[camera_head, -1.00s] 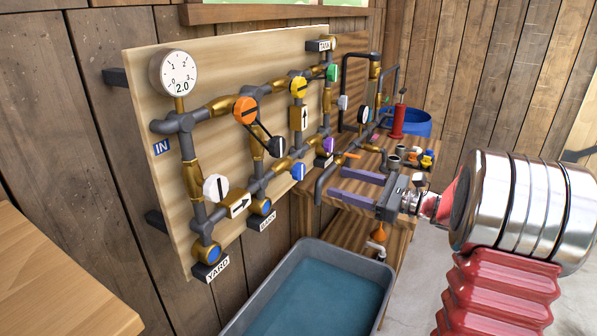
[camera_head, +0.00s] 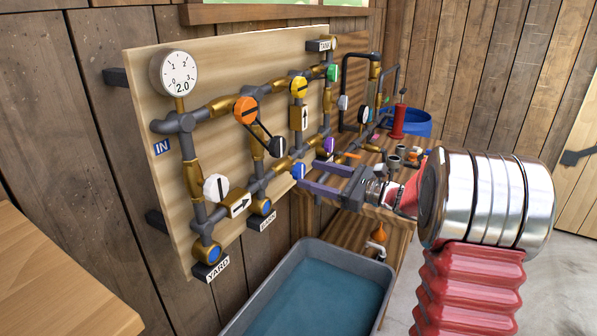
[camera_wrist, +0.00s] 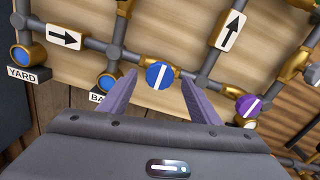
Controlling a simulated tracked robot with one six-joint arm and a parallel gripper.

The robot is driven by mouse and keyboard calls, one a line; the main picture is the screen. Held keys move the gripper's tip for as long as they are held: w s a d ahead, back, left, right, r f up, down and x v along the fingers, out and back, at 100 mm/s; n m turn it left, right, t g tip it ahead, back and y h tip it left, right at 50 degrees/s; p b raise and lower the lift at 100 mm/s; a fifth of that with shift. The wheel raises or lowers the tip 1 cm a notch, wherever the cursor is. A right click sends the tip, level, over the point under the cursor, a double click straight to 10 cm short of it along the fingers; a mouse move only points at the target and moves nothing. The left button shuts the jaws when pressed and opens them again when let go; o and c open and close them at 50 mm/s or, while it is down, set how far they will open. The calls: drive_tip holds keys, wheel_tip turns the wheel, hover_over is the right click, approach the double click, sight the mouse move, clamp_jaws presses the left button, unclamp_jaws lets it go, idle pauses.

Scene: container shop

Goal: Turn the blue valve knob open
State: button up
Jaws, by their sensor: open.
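The blue valve knob (camera_head: 298,171) is a round disc with a white stripe, low on the pipe board. In the wrist view the blue knob (camera_wrist: 160,76) sits between and just beyond my fingertips, its stripe tilted slightly from upright. My gripper (camera_head: 305,174) has two purple fingers, open and empty, pointing left at the knob. In the wrist view my gripper (camera_wrist: 159,76) shows its fingers spread on either side of the knob. I cannot tell whether the fingertips reach its rim.
A purple knob (camera_wrist: 248,106) is close to my right finger. A water trough (camera_head: 310,290) stands below. A bench behind holds several fittings.

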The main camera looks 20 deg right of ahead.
sight(302, 171)
drive_tip(key=shift+x, duration=2.65)
drive_tip(key=c, duration=1.1)
drive_tip(key=shift+o, duration=0.2)
